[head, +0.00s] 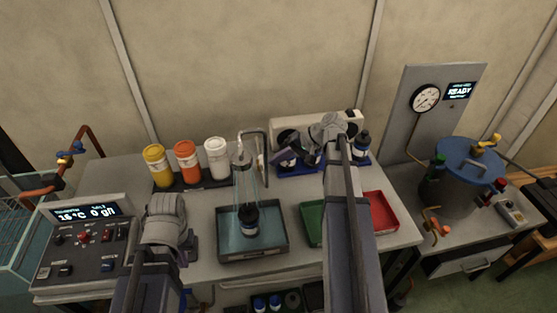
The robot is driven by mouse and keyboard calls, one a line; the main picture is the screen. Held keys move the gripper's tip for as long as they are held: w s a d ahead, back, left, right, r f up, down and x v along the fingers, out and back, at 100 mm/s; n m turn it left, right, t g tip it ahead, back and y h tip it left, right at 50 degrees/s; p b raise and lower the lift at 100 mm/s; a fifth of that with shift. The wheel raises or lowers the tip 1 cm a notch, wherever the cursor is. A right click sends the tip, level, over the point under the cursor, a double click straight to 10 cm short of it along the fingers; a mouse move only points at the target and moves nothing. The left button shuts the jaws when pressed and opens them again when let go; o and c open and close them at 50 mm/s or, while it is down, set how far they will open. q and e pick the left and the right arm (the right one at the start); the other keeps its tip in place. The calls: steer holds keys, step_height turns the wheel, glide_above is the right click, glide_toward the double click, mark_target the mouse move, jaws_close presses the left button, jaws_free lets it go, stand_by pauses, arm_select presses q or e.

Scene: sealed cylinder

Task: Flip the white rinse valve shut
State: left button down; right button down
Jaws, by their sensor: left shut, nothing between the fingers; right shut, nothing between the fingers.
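A rinse tap (252,137) with a curved metal spout stands at the back of the bench. A pale fitting, perhaps the white rinse valve, shows under the spout; its lever position is too small to tell. Clear streaks like running water drop from it onto a dark labelled bottle (248,219) in a grey basin (284,246).
Yellow (157,166), orange (187,162) and white (217,159) jars stand left of the tap. A green tray (311,222) and red tray (384,211) lie right of the basin. A control panel (84,248) is at left. A blue-lidded tank (452,185) stands at right.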

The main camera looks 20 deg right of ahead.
steer(key=shift+a, duration=0.1)
steer(key=shift+s+a+m, duration=0.1)
steer(key=shift+a+m, duration=0.1)
steer(key=shift+m, duration=0.1)
steer(key=shift+a+m+t, duration=0.2)
steer(key=shift+m+t, duration=0.1)
steer(key=shift+t, duration=0.1)
steer(key=shift+a+m+t+h, duration=0.35)
steer(key=shift+a+m, duration=0.1)
steer(key=shift+a, duration=0.4)
steer(key=shift+a+m+t+h, duration=0.25)
steer(key=shift+a+m+h, duration=0.15)
steer(key=shift+a, duration=0.4)
